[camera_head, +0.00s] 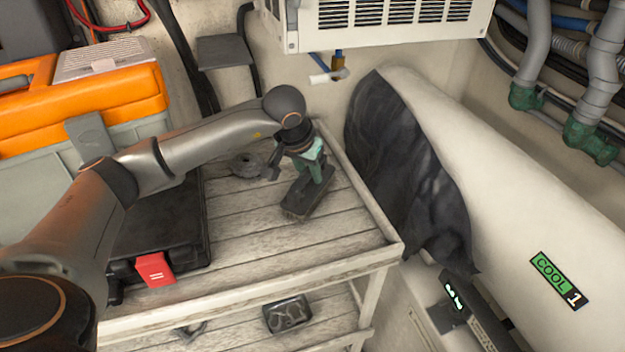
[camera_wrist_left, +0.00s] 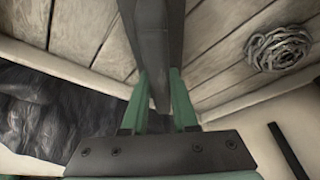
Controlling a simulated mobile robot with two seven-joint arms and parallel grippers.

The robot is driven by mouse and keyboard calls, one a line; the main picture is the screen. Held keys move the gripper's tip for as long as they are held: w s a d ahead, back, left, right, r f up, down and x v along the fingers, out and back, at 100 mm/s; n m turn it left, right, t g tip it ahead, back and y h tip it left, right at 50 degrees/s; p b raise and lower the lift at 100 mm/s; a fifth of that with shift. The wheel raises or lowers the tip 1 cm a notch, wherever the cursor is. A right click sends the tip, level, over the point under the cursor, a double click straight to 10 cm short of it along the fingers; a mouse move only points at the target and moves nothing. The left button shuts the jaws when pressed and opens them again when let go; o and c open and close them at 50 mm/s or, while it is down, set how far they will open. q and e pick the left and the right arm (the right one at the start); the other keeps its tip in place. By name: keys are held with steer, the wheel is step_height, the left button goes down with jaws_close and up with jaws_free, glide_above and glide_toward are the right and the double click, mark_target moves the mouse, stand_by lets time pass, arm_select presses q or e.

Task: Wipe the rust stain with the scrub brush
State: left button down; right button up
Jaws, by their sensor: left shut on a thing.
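The scrub brush (camera_head: 305,196) is dark with a block-shaped head and bristles, and it is at the wooden shelf top (camera_head: 240,220) near its right side. I cannot tell whether its bristles touch the planks. My left gripper (camera_head: 318,170) has green fingers and is shut on the brush from above. In the left wrist view the dark handle of the brush (camera_wrist_left: 152,45) runs between the two fingers (camera_wrist_left: 158,108). I cannot make out a rust stain; the brush and gripper hide part of the planks. My right gripper is not in view.
A coil of rope (camera_head: 243,168) lies behind the brush to the left. A black case (camera_head: 165,225) with a red latch and an orange-lidded box (camera_head: 80,105) stand at left. A raised rim (camera_head: 372,200) edges the shelf's right. Planks in front of the brush are clear.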

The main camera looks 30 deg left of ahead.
arm_select(q)
steer(key=shift+w+a+f, duration=0.1)
steer(key=shift+w+a, duration=0.6)
steer(key=shift+a, duration=0.15)
steer(key=shift+w+a, duration=0.65)
steer(key=shift+a, duration=0.2)
steer(key=shift+w+d, duration=0.85)
steer(key=shift+w, duration=0.05)
steer(key=shift+s+d, duration=1.25)
steer(key=shift+d, duration=0.25)
steer(key=shift+s+d, duration=1.4)
steer(key=shift+d, duration=0.2)
steer(key=shift+s+d, duration=1.2)
steer(key=shift+d, duration=0.2)
steer(key=shift+w+a+b, duration=0.55)
steer(key=shift+w+a, duration=0.05)
steer(key=shift+a, duration=0.15)
steer(key=shift+w+a+b, duration=0.3)
steer(key=shift+w+a, duration=0.9)
steer(key=shift+a, duration=0.15)
steer(key=shift+w+a, duration=1.05)
steer(key=shift+a, duration=0.2)
steer(key=shift+w+a, duration=1.05)
steer(key=shift+a, duration=0.15)
